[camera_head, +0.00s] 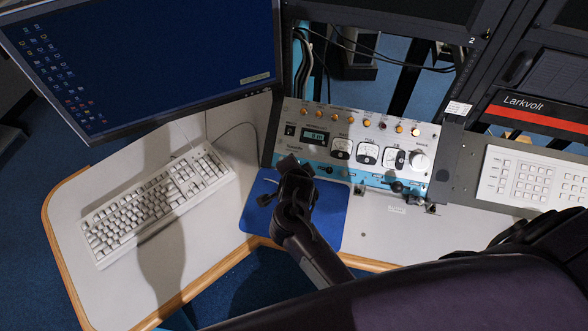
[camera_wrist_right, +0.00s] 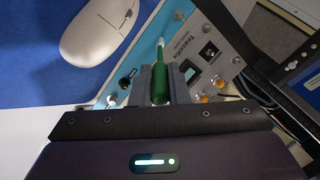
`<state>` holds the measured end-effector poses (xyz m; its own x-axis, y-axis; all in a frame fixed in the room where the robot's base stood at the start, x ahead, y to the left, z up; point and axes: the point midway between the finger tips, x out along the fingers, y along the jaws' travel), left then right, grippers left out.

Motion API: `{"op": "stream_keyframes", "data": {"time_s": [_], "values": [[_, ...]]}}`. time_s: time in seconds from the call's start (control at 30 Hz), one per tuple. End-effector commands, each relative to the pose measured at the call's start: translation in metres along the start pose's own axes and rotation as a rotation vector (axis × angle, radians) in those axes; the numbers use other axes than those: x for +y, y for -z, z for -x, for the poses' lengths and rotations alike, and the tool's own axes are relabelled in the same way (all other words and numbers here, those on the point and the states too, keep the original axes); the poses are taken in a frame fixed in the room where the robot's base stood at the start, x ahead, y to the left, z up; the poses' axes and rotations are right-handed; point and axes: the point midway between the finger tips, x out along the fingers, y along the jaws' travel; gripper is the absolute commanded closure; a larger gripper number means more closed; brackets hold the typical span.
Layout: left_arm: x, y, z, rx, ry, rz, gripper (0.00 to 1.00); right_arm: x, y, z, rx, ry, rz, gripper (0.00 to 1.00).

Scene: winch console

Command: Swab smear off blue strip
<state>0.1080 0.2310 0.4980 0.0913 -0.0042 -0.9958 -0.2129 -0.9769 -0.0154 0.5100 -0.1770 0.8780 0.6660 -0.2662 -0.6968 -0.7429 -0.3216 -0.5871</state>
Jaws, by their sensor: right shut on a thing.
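The light blue strip (camera_head: 350,178) runs along the lower front of the console panel. It also shows in the right wrist view (camera_wrist_right: 190,28), slanting beside the swab. My right gripper (camera_wrist_right: 161,82) is shut on a green-handled swab (camera_wrist_right: 161,86), which points away from the hand. Its pale tip (camera_wrist_right: 160,44) overlaps the strip's left part in the right wrist view; whether it touches is unclear. In the head view, a dark arm of mine reaches over the blue pad, and its fingertips and the swab cannot be made out. I cannot pick out the smear. My left gripper is not in view.
A blue pad (camera_head: 331,215) lies below the panel, with a pale mouse (camera_wrist_right: 102,28) on it. A white keyboard (camera_head: 155,203) and a monitor (camera_head: 150,60) stand at left. Knobs, sockets and gauges (camera_head: 367,154) crowd the panel. A white keypad (camera_head: 530,178) is at right.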

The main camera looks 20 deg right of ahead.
Motion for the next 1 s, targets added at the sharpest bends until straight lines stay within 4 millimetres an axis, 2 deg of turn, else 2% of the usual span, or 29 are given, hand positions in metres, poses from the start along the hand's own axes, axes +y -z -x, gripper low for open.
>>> {"op": "stream_keyframes", "data": {"time_s": [0.23,0.6,1.0], "values": [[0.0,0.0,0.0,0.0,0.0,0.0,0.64,0.003,-0.005,0.001,-0.009,-0.006,-0.003,1.0],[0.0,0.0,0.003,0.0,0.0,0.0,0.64,0.013,-0.001,0.004,-0.011,-0.009,-0.004,1.0],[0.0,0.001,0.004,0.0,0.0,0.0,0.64,0.011,-0.002,0.003,-0.012,-0.008,-0.004,1.0]]}}
